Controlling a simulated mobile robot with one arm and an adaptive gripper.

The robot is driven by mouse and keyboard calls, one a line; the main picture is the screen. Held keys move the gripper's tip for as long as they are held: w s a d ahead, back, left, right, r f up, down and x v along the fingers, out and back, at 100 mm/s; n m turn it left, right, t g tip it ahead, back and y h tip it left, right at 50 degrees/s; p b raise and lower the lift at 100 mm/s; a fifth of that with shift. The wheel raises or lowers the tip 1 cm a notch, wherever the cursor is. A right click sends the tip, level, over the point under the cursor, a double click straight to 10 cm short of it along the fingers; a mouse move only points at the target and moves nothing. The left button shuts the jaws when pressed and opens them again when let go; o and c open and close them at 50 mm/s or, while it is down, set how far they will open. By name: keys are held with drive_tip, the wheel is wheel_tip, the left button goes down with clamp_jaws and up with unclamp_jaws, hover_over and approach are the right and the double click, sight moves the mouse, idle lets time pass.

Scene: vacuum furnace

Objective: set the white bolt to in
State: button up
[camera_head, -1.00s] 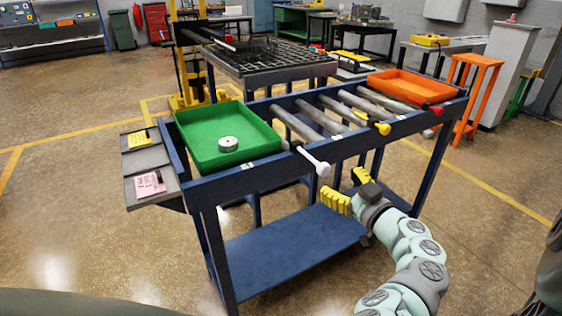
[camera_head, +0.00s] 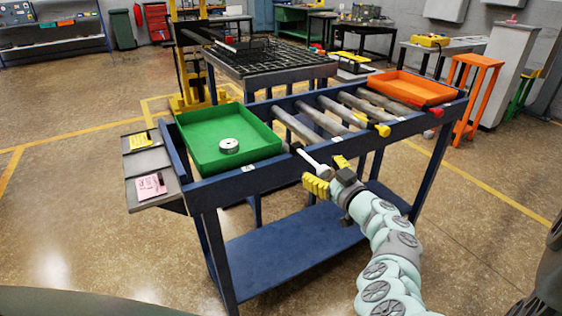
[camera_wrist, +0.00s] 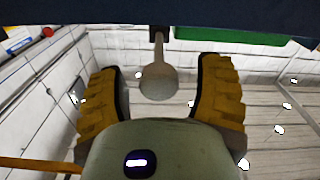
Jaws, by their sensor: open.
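The white bolt (camera_head: 312,162) sticks out from the front rail of the blue roller table (camera_head: 262,178), beside the green tray. Its round white end points out toward my arm. My gripper (camera_head: 327,174) has yellow ribbed fingers and is just in front of the bolt's end. In the wrist view the bolt's round knob (camera_wrist: 158,82) shows between the two spread fingers (camera_wrist: 160,92), with a gap on each side. The gripper is open and empty. The bolt's inner end at the rail is partly hidden.
A green tray (camera_head: 195,155) with a metal ring (camera_head: 229,146) sits left on the table. An orange tray (camera_head: 408,86) sits right. A yellow-ended bolt (camera_head: 381,130) and a red-ended one (camera_head: 436,111) stand farther right along the same rail.

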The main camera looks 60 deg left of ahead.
sight(307, 158)
clamp_jaws()
idle(0.5)
drive_tip(key=shift+a+f+b, duration=0.25)
drive_tip(key=shift+b, duration=0.3)
drive_tip(key=a+b, duration=0.1)
drive_tip(key=b, duration=0.1)
drive_tip(key=a+b, duration=0.4)
drive_tip(key=shift+w+a+f+b, duration=0.15)
drive_tip(key=shift+w+a+b, duration=0.1)
drive_tip(key=shift+b, duration=0.1)
drive_tip(key=shift+a+b, duration=0.55)
drive_tip(key=shift+r, duration=0.25)
